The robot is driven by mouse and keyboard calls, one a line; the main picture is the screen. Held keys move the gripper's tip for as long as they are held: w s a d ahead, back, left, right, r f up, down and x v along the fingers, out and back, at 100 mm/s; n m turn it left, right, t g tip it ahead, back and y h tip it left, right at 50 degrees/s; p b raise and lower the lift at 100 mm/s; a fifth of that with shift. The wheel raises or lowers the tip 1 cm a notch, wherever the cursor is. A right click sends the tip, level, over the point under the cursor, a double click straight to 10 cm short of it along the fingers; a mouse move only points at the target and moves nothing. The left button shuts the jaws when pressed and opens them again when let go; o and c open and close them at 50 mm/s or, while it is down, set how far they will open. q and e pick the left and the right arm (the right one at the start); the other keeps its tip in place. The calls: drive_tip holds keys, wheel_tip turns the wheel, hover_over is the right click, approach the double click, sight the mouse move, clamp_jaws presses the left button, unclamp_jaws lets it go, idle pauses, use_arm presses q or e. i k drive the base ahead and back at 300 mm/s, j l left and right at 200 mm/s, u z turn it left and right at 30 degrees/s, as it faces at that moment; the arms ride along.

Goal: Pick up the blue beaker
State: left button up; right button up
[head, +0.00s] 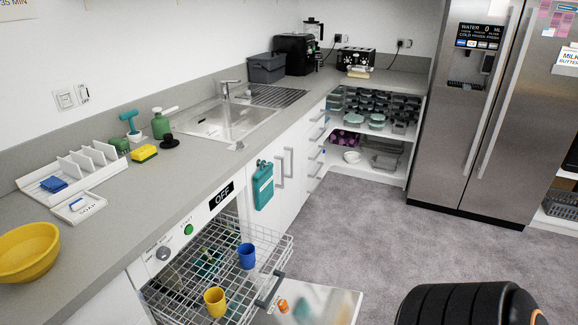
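The blue beaker (246,256) stands upright in the pulled-out upper wire rack (275,262) of the open dishwasher, toward the rack's right side. A yellow beaker (214,302) is in the same rack, nearer the front. A teal item (207,262) lies further in, partly hidden by the wires. Neither of my grippers is in view. A dark rounded part at the bottom right looks like part of my own arm, well away from the beaker.
The dishwasher door (335,305) is folded down below the rack. The counter above holds a yellow bowl (28,252), a white dish rack (85,168) and a sink (222,120). A steel fridge (470,130) stands at the back right. Grey floor (350,220) is clear between them.

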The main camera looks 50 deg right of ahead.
sight(247, 251)
drive_tip(key=z, duration=1.45)
